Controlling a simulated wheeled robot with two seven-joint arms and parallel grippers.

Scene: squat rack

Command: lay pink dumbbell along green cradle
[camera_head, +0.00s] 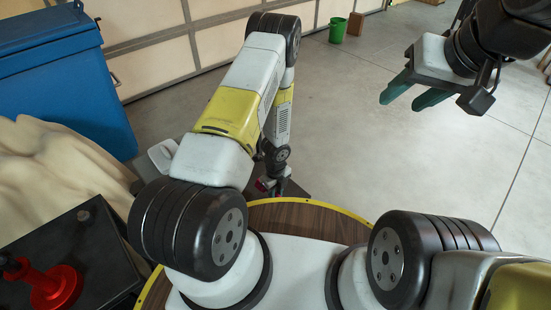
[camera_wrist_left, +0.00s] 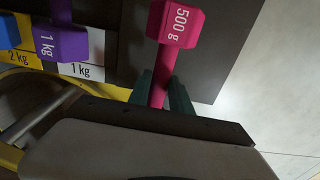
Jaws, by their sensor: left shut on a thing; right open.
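The pink dumbbell (camera_wrist_left: 175,25) is marked 500 g and shows in the left wrist view, with one head facing the camera. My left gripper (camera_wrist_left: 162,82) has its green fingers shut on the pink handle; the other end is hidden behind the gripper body. In the head view, my left gripper is mostly hidden behind my left arm, low over a dark surface, with a small reddish-pink bit (camera_head: 262,185) beside it. My right gripper (camera_head: 408,93) is open and empty over the floor at the upper right. I see no green cradle in either view.
In the left wrist view, a purple 1 kg dumbbell (camera_wrist_left: 63,40) and a blue dumbbell (camera_wrist_left: 8,30) stand left of the pink one, by labels reading 1 kg (camera_wrist_left: 80,70) and 2 kg. A blue bin (camera_head: 60,75), beige cloth (camera_head: 55,170) and green bucket (camera_head: 338,30) stand around.

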